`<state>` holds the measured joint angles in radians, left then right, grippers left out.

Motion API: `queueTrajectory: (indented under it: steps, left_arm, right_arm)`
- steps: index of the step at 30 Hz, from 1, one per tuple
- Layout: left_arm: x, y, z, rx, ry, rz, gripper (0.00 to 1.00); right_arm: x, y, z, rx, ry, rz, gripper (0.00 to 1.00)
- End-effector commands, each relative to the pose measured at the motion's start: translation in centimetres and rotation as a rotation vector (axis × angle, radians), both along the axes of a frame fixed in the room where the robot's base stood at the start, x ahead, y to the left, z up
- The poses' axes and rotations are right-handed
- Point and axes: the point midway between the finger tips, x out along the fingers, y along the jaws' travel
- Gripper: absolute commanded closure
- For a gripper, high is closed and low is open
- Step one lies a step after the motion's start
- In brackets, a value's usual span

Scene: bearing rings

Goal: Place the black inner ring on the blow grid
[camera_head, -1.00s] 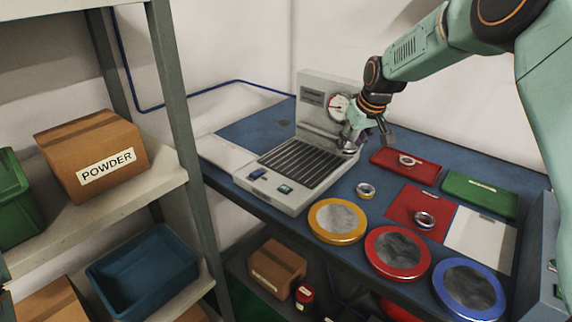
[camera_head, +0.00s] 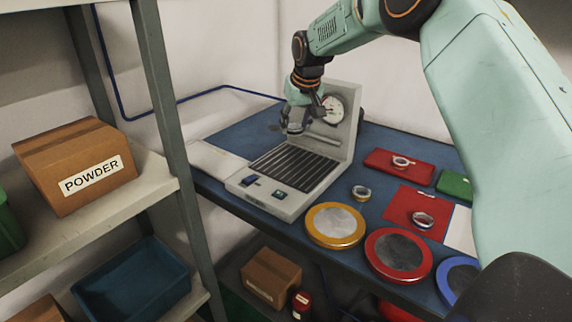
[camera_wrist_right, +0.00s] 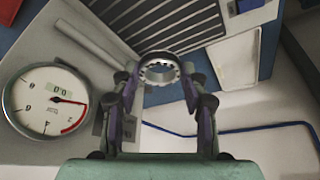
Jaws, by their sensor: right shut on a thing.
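My right gripper (camera_head: 303,118) hangs above the back left part of the machine with the blow grid (camera_head: 293,169). It is shut on a small ring (camera_wrist_right: 161,82), which shows between the fingertips in the right wrist view. The ring looks grey with dark notches around its edge, and it is held clear of the grid. The blow grid is a dark slatted plate and is bare; it also shows at the top of the right wrist view (camera_wrist_right: 150,18). My left gripper is not in view.
The machine's upright back panel with a dial gauge (camera_wrist_right: 45,101) stands close beside the gripper. Other rings lie on the blue bench (camera_head: 361,193), on a red mat (camera_head: 423,219) and on a red tray (camera_head: 401,162). Yellow (camera_head: 335,226) and red (camera_head: 399,255) round dishes line the front.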

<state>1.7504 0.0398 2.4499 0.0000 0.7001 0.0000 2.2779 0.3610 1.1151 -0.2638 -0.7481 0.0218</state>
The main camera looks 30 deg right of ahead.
Motion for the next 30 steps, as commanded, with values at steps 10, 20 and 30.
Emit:
queueTrajectory:
  steps: [10,20,30]
  left_arm:
    - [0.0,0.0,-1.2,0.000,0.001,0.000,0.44]
    - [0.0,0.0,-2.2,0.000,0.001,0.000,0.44]
    - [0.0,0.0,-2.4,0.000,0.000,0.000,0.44]
  right_arm:
    - [-0.4,-0.3,-4.8,0.001,0.002,-0.012,0.90]
    - [-0.2,-0.1,-8.8,0.001,0.002,-0.009,0.90]
    - [-0.1,0.0,-10.0,-0.001,-0.001,-0.007,0.90]
